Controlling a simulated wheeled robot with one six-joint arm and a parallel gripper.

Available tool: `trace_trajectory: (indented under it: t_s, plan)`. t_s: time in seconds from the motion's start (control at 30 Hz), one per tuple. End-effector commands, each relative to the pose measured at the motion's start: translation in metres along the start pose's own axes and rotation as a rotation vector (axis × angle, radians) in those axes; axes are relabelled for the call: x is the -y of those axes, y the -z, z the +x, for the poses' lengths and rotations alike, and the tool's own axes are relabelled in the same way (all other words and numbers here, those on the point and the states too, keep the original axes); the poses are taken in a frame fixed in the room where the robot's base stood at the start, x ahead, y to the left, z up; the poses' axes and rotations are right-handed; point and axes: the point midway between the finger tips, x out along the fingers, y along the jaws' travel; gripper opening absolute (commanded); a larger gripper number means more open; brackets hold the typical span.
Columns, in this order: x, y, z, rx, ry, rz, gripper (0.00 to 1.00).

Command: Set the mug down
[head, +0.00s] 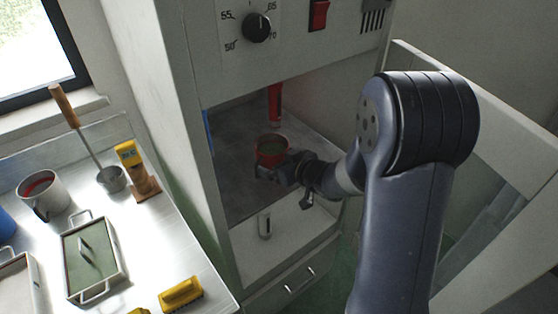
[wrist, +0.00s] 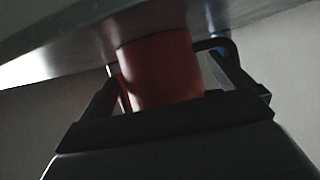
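The mug's end meets the grey surface (wrist: 60,45) in that view. Whether its base rests on the bay floor (head: 235,195) is hard to tell.
The machine's side wall (head: 190,150) bounds the bay on the left.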

Motion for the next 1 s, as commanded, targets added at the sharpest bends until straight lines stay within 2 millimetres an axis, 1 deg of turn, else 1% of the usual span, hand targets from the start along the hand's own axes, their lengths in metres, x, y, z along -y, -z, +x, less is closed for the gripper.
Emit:
trace_trajectory:
  t_s: [0.23,0.33,0.47,0.7,0.8,0.9,1.0]
  plan:
    - [0.0,0.002,-0.001,0.0,0.0,0.0,0.99]
    - [0.0,0.004,-0.006,-0.001,-0.001,0.0,0.99]
    - [-0.001,0.005,-0.028,-0.002,-0.003,0.001,0.99]
    - [-0.001,0.005,-0.082,-0.002,-0.005,0.001,0.99]
    - [-0.001,0.004,-0.1,0.0,-0.004,0.001,0.99]
    - [-0.001,0.004,-0.112,-0.001,-0.002,0.0,0.99]
    - [-0.001,0.004,-0.119,0.0,-0.002,0.0,0.99]
